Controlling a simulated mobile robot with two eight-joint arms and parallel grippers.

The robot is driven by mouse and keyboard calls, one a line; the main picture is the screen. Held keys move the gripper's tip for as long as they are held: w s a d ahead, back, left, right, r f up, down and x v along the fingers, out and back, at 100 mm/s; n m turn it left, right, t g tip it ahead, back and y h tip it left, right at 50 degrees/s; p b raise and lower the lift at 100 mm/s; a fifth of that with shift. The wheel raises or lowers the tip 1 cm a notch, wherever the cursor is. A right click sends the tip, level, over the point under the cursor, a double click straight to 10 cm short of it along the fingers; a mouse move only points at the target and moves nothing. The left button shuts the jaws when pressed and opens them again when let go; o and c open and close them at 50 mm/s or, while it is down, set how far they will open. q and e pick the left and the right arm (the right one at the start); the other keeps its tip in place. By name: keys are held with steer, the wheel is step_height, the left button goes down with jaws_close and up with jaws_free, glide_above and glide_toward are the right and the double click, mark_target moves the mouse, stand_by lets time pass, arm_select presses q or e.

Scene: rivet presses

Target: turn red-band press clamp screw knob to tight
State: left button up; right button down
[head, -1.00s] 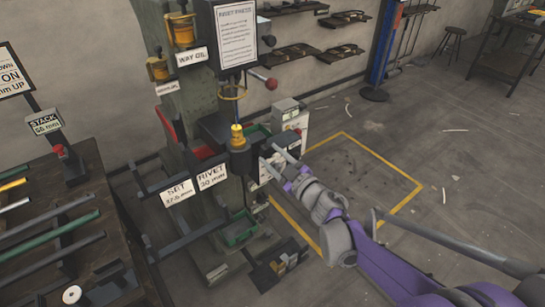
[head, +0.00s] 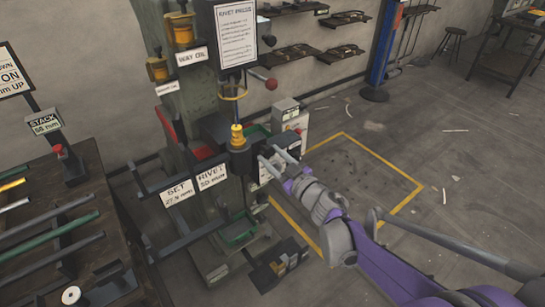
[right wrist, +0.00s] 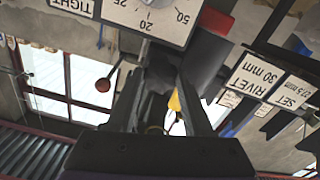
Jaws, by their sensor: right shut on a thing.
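The rivet press (head: 222,160) is a tall green-grey machine left of centre in the head view. My right gripper (head: 273,160) reaches it from the right, fingers at a dark box on its side. In the right wrist view the gripper (right wrist: 160,90) is shut on a dark piece, which seems to be the clamp screw knob (right wrist: 163,72); the fingers hide most of it. Just beyond is a white dial plate (right wrist: 150,18) with numbers, and a TIGHT label (right wrist: 72,7) upside down. A red stripe (right wrist: 217,20) shows on a dark part beside it. My left gripper is not in view.
A lever with a red ball (head: 271,84) sticks out above the gripper. SET (head: 180,191) and RIVET (head: 211,177) signs hang on the press front. A bench with rods (head: 60,225) stands at left. Open floor with a yellow outline (head: 385,155) lies at right.

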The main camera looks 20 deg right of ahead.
steer(key=shift+c, duration=1.5)
jaws_free()
steer(key=p+v, duration=0.1)
steer(key=v, duration=0.9)
steer(key=shift+s, duration=0.4)
steer(key=shift+d, duration=0.15)
